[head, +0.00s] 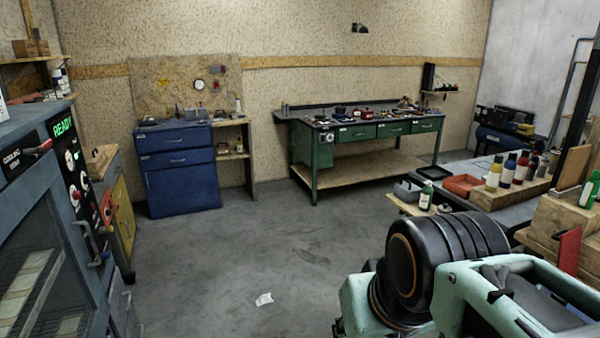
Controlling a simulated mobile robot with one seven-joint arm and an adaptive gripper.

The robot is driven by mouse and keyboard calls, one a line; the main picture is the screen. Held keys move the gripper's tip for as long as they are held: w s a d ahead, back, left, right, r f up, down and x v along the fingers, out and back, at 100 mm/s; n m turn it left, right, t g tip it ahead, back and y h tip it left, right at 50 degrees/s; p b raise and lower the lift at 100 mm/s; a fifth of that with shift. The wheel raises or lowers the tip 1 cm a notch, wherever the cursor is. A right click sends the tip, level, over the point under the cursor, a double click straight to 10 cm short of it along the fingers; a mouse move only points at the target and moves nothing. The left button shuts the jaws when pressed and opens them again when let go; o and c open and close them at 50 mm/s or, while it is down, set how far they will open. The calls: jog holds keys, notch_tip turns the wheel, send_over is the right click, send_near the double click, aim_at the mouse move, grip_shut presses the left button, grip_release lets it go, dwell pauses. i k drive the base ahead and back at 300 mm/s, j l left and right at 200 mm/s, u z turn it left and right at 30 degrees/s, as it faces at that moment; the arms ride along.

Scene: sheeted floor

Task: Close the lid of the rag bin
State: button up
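I cannot make out a rag bin or its lid anywhere in the head view. My own arm, with black and pale green links, fills the lower right corner and hides part of the floor and bench behind it. The fingertips of my gripper are not in view.
A blue drawer cabinet (180,185) and a green workbench (375,133) stand at the back wall. A grey machine (35,215) stands close at left. At right, a bench holds bottles (508,170) and a red tray (462,186).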

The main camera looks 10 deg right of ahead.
aim_at(569, 249)
jog(key=i+j+z, duration=0.1)
jog(key=i+z, duration=0.15)
jog(key=z, duration=0.2)
jog(key=i+j+z, duration=0.2)
jog(key=z, duration=0.25)
jog(key=i+j+z, duration=0.25)
jog(key=z, duration=0.15)
jog(key=i+j+z, duration=0.15)
jog(key=j+z, duration=0.3)
jog(key=i+j+z, duration=0.2)
jog(key=j+z, duration=0.2)
jog(key=i+j+z, duration=0.1)
jog(key=j+z, duration=0.7)
jog(key=i+j+z, duration=0.1)
jog(key=j, duration=0.2)
jog(key=i+j, duration=0.75)
jog(key=l+z, duration=0.1)
